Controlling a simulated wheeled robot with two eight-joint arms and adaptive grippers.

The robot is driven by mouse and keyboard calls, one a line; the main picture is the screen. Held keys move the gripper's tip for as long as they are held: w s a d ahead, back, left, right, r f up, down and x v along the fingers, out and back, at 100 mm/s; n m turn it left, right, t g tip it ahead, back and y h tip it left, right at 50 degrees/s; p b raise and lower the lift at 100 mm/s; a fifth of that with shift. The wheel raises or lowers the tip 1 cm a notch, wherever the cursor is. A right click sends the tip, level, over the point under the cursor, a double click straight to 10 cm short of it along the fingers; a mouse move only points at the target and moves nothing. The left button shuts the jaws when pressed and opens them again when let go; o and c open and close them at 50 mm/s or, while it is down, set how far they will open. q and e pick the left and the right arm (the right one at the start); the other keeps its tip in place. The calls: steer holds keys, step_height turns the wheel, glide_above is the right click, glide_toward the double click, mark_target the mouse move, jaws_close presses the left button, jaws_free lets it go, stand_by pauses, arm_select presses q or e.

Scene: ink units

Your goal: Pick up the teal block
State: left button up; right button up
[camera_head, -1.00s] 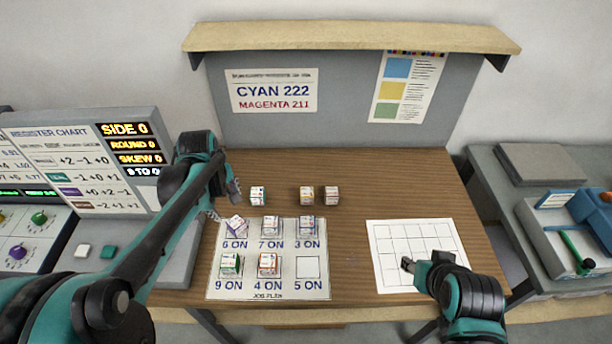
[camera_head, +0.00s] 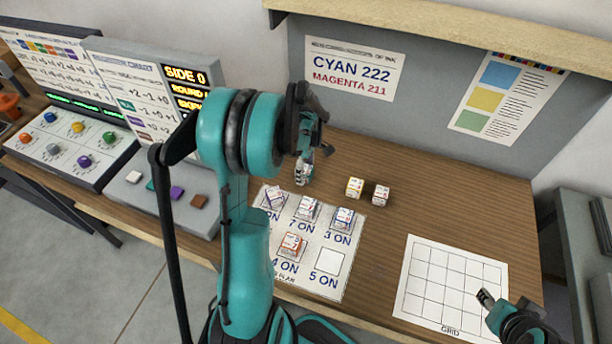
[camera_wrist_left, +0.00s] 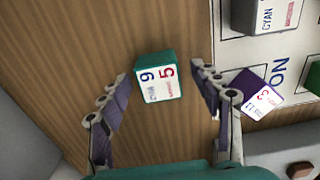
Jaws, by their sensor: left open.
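My left gripper (camera_wrist_left: 161,73) is open, with one finger on each side of the block and a visible gap to each. In the head view my left gripper (camera_head: 306,160) is low over the table behind the card, largely covering the block there. My right gripper (camera_head: 485,297) is by the grid sheet's front right; its jaw state is unclear.
The job card (camera_head: 331,262) holds several blocks, including a purple one (camera_wrist_left: 252,93) right of my left gripper. Yellow-marked (camera_head: 355,187) and reddish (camera_head: 381,194) blocks stand to the right. The grid sheet (camera_head: 455,283) is empty. A button console (camera_head: 188,210) stands at left.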

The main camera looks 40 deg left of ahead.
arm_select(q)
steer(key=shift+w+f, duration=0.1)
steer(key=shift+f, duration=0.6)
steer(key=shift+r, duration=0.1)
steer(key=c, duration=1.2)
steer(key=shift+c, duration=0.2)
